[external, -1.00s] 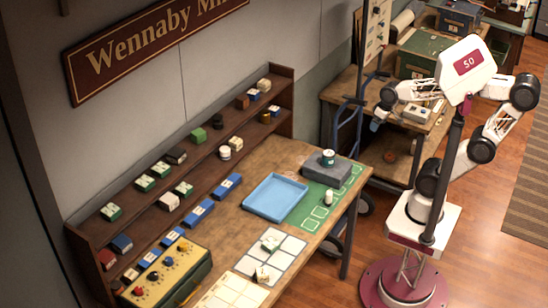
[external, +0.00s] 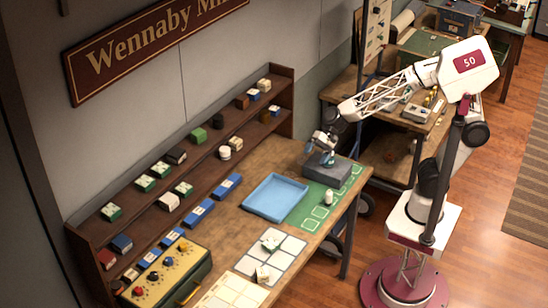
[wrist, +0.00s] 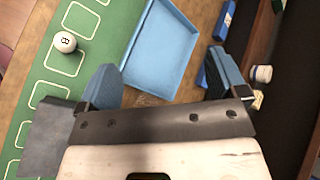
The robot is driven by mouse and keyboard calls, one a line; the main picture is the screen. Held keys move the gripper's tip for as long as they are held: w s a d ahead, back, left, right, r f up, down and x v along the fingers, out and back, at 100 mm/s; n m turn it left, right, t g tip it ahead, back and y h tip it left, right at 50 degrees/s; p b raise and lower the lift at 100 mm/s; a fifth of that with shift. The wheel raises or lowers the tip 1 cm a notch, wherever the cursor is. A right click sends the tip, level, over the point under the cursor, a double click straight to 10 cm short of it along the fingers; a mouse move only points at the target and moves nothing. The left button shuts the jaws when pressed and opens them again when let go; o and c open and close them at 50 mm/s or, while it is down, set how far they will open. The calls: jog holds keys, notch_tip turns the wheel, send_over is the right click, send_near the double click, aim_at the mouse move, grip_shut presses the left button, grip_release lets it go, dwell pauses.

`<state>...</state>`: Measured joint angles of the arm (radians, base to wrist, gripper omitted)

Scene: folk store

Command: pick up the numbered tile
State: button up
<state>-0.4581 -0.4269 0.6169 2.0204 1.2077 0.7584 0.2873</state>
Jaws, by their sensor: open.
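A white rounded piece marked with an 8 (wrist: 65,42) sits on the green mat; in the external view it is a small white upright piece (external: 328,198). My gripper (external: 322,150) is open above the grey block at the back of the table. In the wrist view its two blue fingers (wrist: 164,82) stand wide apart, with nothing visible between them but table and tray edge.
The blue tray (external: 277,197) lies left of the green mat (external: 300,214). The grey block (external: 325,170) stands at the mat's far end. A shelf of small boxes (external: 200,150) runs along the wall. A yellow panel with knobs (external: 165,270) stands at the near left.

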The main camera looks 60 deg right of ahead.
jog(key=w+a+f+m+y, duration=0.1)
jog(key=a+f+m, duration=0.25)
jog(key=a, duration=0.55)
jog(key=w+a+f+m+y, duration=0.1)
jog(key=a+f+m, duration=0.25)
jog(key=a, duration=0.55)
jog(key=m+t, duration=0.2)
jog(key=m, duration=0.4)
send_near(270, 244)
jog(key=shift+w+a+f+y, duration=0.2)
jog(key=shift+w+a+f, duration=0.05)
jog(key=shift+a+f, duration=0.2)
jog(key=shift+w+a+f+y, duration=0.2)
jog(key=shift+w+a+f, duration=0.05)
jog(key=shift+a+f, duration=0.2)
jog(key=shift+a, duration=0.1)
jog(key=shift+x, duration=1.2)
jog(key=shift+x, duration=2.6)
jog(key=shift+s+r, duration=0.1)
jog(key=shift+s, duration=0.05)
